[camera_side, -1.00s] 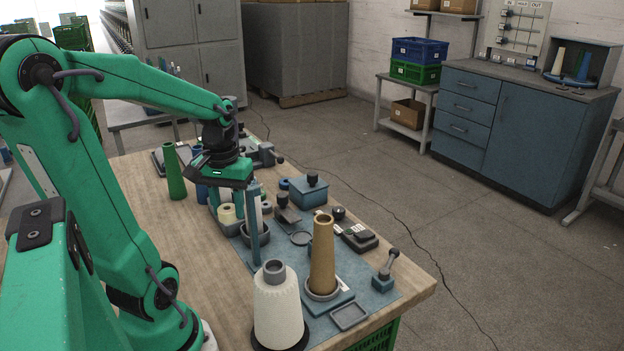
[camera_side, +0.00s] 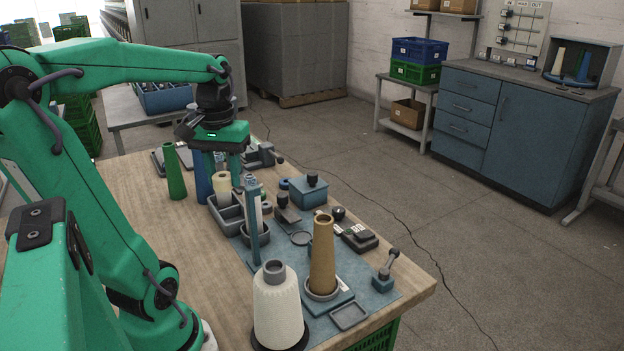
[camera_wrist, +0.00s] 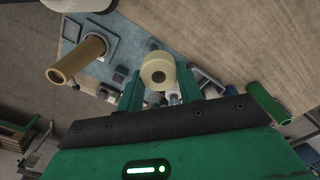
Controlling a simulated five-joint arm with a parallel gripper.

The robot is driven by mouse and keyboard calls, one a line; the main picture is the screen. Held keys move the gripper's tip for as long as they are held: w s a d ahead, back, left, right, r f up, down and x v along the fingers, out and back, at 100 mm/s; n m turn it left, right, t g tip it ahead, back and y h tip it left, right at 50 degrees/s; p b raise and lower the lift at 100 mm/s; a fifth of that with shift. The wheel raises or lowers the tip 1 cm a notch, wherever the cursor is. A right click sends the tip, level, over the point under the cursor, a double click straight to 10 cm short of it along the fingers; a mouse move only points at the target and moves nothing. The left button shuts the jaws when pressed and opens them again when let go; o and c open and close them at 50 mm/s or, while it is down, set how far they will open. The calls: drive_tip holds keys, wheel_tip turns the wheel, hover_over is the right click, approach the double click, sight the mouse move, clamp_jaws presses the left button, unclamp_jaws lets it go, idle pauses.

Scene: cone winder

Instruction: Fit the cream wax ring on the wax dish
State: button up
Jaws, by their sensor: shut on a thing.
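The cream wax ring (camera_side: 222,184) is between the fingers of my gripper (camera_side: 221,173), which is shut on it. It appears raised above the grey compartment tray (camera_side: 229,222). In the wrist view the ring (camera_wrist: 158,69) shows its round face and centre hole between the green fingers of my gripper (camera_wrist: 158,82). A dark round bowl (camera_side: 256,241) beside the blue upright post looks like the wax dish. It is nearer the side camera than the ring and apart from it. I cannot pick out the dish in the wrist view.
The blue post (camera_side: 255,225) stands between the tray and the tan cone (camera_side: 322,257). A white yarn cone (camera_side: 277,310) stands at the front. Green (camera_side: 175,174) and blue (camera_side: 202,178) cones stand close left of my gripper. A lidded blue box (camera_side: 309,191) lies to the right.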

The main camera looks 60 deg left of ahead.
drive_tip(key=r, duration=0.3)
drive_tip(key=shift+w+a+r, duration=0.15)
drive_tip(key=shift+w+r, duration=0.15)
drive_tip(key=w+a, duration=0.1)
drive_tip(key=w, duration=0.2)
drive_tip(key=n, duration=0.4)
hover_over(302, 237)
wheel_tip(302, 237, down, 23)
drive_tip(key=shift+a+f, duration=0.1)
drive_tip(key=shift+f, duration=0.1)
drive_tip(key=shift+f, duration=0.1)
drive_tip(key=shift+f, duration=1.7)
drive_tip(key=shift+f, duration=0.8)
idle(1.4)
drive_tip(key=o, duration=1.5)
